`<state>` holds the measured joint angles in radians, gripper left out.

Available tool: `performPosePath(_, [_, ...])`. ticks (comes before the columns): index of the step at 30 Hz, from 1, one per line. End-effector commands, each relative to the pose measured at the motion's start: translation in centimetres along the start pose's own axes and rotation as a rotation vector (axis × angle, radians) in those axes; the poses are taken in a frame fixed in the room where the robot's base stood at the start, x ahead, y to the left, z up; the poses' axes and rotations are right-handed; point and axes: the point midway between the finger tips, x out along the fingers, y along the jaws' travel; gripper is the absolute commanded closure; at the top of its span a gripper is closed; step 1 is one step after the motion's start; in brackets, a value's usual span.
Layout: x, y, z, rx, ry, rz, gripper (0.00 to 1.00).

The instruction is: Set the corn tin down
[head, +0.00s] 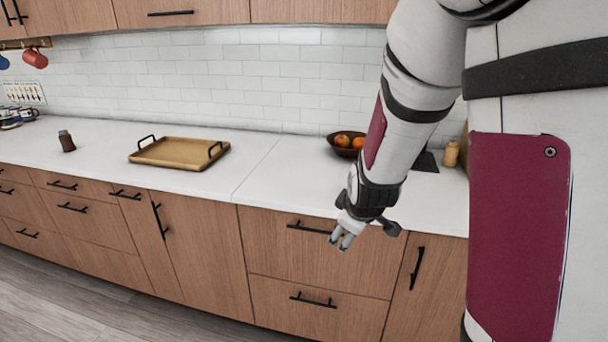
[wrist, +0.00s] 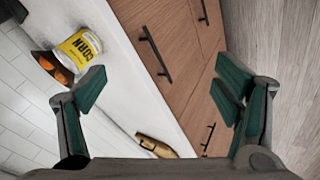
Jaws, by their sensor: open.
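The corn tin (wrist: 77,48) has a yellow and white label reading CORN. In the wrist view it rests on the white countertop (wrist: 125,75), beside a bowl of orange fruit. My gripper (wrist: 160,88) is open and empty, with its green-padded fingers wide apart. The tin lies outside the jaws, beyond the tip of the left finger. In the head view my gripper (head: 343,240) points down in front of the counter's front edge. I cannot see the tin in the head view.
The fruit bowl (head: 347,143) stands against the back wall, with a tan jar (head: 450,153) to its right. A gold tray (head: 180,152) and a dark bottle (head: 67,141) stand further left. Counter between tray and bowl is clear. Drawer handles (head: 310,228) stick out below.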

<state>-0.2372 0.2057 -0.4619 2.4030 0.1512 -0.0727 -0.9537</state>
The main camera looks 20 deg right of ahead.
Motion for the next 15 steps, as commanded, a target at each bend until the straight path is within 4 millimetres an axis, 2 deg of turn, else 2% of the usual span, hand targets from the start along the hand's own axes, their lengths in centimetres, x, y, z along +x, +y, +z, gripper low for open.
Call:
performPosePath(1, [2.1, 0.5, 0.8, -0.066, -0.027, 0.037, 0.17])
performPosePath(6, [7.1, 3.3, 3.0, -0.331, -0.110, 0.197, 0.17])
performPosePath(9, [9.4, 5.1, 4.3, -0.512, -0.169, 0.295, 0.17])
performPosePath(15, [12.2, 8.6, 5.7, -0.926, -0.306, 0.493, 0.17])
